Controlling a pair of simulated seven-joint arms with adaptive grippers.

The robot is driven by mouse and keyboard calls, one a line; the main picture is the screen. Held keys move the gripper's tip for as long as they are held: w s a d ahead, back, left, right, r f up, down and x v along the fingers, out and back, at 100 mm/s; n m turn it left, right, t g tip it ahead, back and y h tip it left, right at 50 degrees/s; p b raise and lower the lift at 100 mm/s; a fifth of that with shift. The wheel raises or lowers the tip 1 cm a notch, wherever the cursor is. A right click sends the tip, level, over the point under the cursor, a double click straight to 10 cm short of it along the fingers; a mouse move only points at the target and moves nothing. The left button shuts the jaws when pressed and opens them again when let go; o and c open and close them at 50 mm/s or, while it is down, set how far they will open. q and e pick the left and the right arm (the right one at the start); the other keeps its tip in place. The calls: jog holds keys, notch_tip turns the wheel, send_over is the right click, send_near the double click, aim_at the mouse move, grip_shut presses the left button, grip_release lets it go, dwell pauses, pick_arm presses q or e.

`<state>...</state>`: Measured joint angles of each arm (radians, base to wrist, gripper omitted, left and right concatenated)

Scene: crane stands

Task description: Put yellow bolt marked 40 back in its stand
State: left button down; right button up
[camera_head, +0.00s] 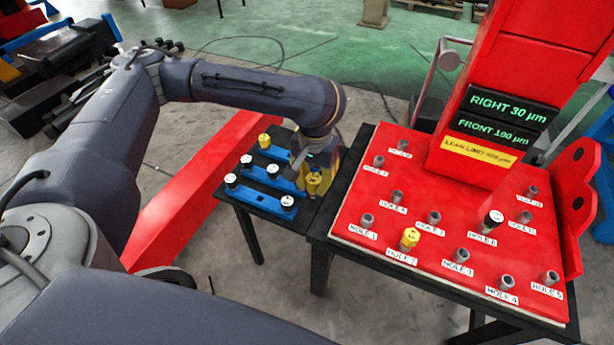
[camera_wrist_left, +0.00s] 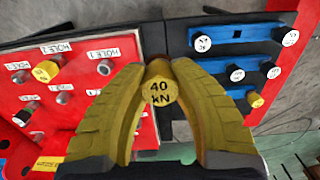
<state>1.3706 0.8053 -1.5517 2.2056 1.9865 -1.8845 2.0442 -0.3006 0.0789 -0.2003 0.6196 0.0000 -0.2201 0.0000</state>
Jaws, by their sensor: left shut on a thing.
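My left gripper (camera_head: 314,178) is shut on a yellow bolt (camera_wrist_left: 160,88) marked 40 kN, whose head faces the left wrist camera between the two yellow fingers. In the head view the gripper is at the right end of the black side table, close to the red plate. The blue stands (camera_head: 263,178) lie on that table to its left and hold several white-topped bolts and one yellow-topped bolt (camera_head: 264,140). The stands also show at the right in the left wrist view (camera_wrist_left: 262,33), partly hidden by a finger. My right gripper is not in view.
The red plate (camera_head: 380,218) with numbered holes stands to the right. A yellow bolt (camera_head: 410,238) is at hole 2 and a white-topped black bolt (camera_head: 493,221) stands farther right. A red column (camera_head: 535,60) with displays rises behind. A red beam (camera_head: 190,195) runs left of the table.

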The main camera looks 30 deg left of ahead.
pick_arm(q)
jog(key=w+a+f, duration=0.4)
jog(key=w+a, duration=0.6)
jog(key=w, duration=0.1)
jog(key=w+a+f, duration=0.5)
jog(key=w+a, duration=0.5)
jog(key=w, duration=0.2)
jog(key=shift+a, duration=0.4)
jog(key=shift+w+f, duration=0.1)
jog(key=shift+f, duration=2.85)
jog(key=shift+f, duration=0.3)
